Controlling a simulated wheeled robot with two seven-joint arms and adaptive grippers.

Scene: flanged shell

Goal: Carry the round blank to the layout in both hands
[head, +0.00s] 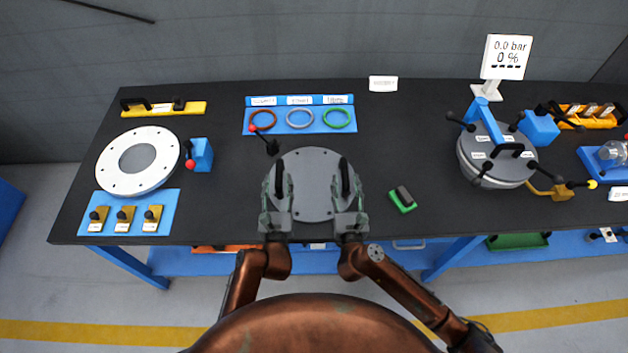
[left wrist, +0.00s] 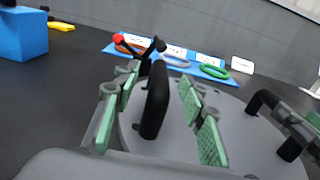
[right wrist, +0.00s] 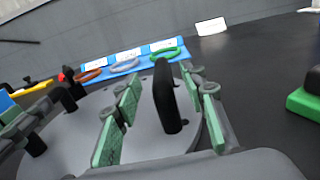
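The round blank (head: 312,168) is a grey disc with two upright black handles, lying on the dark table in front of me. My left gripper (head: 278,192) is open around the left handle; the left wrist view shows this handle (left wrist: 155,100) between green finger pads, with gaps on both sides. My right gripper (head: 346,192) is open around the right handle; the right wrist view shows that handle (right wrist: 166,98) between its pads, also with gaps. A white ring plate (head: 107,178) with holes around a grey centre lies at the left; I cannot tell whether it is the layout.
A red-tipped lever (head: 264,140) stands by the blank's far left edge. A blue board (head: 285,128) with three coloured rings lies behind it. A green-based block (head: 403,199) is close on the right. A clamped grey vessel (head: 490,168) stands further right. Table is clear between blue stand (head: 202,155) and blank.

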